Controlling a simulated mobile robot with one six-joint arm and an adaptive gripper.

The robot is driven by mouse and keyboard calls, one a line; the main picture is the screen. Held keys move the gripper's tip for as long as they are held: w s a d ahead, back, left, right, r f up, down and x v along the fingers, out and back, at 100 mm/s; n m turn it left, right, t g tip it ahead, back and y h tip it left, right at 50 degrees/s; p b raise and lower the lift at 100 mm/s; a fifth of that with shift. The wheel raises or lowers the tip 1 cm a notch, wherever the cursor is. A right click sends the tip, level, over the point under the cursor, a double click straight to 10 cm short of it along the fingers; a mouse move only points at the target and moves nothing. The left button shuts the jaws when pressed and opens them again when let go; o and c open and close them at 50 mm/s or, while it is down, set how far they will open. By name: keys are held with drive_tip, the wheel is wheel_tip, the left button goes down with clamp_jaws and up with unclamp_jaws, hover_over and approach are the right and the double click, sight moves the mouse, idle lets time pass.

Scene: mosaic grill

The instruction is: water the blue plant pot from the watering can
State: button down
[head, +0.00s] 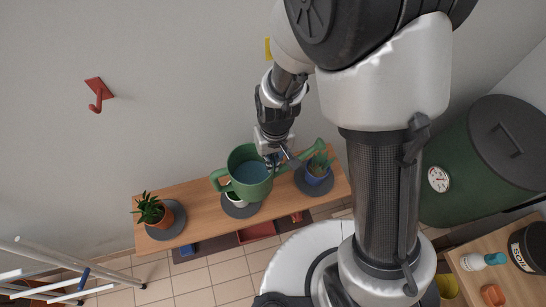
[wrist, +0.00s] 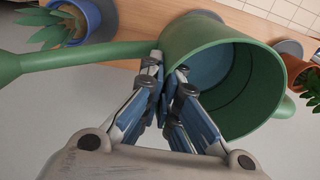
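The green watering can (head: 235,160) has its mouth up with blue water inside, its handle to the left and its spout to the right. In the head view its spout end shows beside the top of the plant in the blue pot (head: 318,180). My gripper (head: 273,158) is at the can's rim on the spout side. In the wrist view the fingers (wrist: 167,75) straddle the wall of the can (wrist: 265,85), one inside and one outside. The can appears held above the shelf. The blue pot also shows at upper left (wrist: 88,20). No pouring water is visible.
A wooden shelf (head: 190,200) bears round grey mats. A white pot (head: 233,198) stands partly hidden behind the can, and a terracotta pot with a plant (head: 163,217) stands at the left. A red wall hook (head: 98,92) and a green grill (head: 455,185) stand clear of the can.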

drive_tip(key=shift+w+f+y+b, duration=0.2)
drive_tip(key=shift+y+b, duration=0.5)
drive_tip(key=shift+b, duration=1.45)
drive_tip(key=b, duration=0.2)
drive_tip(key=y+b, duration=0.1)
drive_tip(key=b, duration=0.1)
drive_tip(key=shift+d+f+g, duration=0.15)
drive_tip(key=shift+f+g, duration=0.1)
drive_tip(key=shift+g, duration=0.15)
drive_tip(key=shift+r+p, duration=0.15)
drive_tip(key=shift+p, duration=0.15)
drive_tip(key=shift+d+f+y+b, duration=0.15)
drive_tip(key=shift+f+y+b, duration=0.25)
drive_tip(key=shift+b, duration=0.7)
drive_tip(key=shift+d+y+b, duration=0.1)
drive_tip(key=shift+y+b, duration=0.2)
drive_tip(key=shift+b, duration=0.3)
drive_tip(key=shift+r, duration=0.1)
